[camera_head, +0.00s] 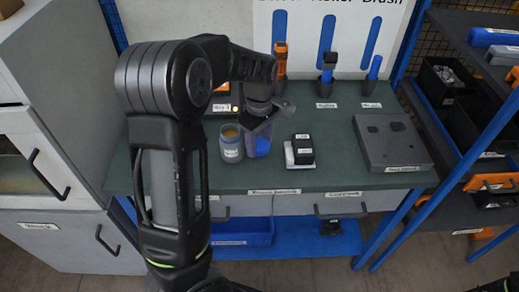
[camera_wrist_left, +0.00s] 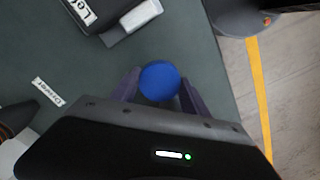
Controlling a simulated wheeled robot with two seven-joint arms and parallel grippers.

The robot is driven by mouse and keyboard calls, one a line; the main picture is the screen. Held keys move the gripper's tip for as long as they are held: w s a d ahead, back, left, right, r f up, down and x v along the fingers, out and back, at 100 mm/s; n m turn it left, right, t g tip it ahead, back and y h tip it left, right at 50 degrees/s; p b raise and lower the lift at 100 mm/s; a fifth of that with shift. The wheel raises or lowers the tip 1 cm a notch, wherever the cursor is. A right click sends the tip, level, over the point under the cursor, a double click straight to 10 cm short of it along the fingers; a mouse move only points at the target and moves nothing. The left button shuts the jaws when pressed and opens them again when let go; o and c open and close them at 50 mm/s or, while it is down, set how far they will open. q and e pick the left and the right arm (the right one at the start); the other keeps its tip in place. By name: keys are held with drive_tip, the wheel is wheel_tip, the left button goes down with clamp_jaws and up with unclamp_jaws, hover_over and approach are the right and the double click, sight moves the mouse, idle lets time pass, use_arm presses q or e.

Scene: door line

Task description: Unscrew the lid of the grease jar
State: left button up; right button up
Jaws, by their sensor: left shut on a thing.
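The grease jar (camera_head: 231,145) stands on the green bench in the head view. It is a grey jar with a white label, and its top looks open with yellowish content. My left gripper (camera_head: 258,137) is just right of it, shut on a round blue lid (camera_wrist_left: 160,81). In the left wrist view the lid sits between the two dark purple fingertips (camera_wrist_left: 159,88). In the head view the fingers partly cover the blue lid (camera_head: 263,145). I cannot tell whether the lid touches anything below. My right gripper does not show clearly.
A black box on a light base (camera_head: 299,151) stands close right of the gripper. A grey block (camera_head: 391,143) lies farther right. Tools (camera_head: 328,75) stand in holders along the back panel. The bench front edge is near. A blue bin (camera_head: 243,231) is below.

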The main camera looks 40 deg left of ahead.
sight(260, 144)
use_arm(q)
drive_tip(key=shift+f, duration=1.9)
drive_tip(key=shift+f, duration=0.2)
drive_tip(key=o, duration=1.5)
drive_tip(key=shift+r, duration=0.15)
wheel_tip(260, 144, up, 12)
drive_tip(key=shift+r, duration=0.1)
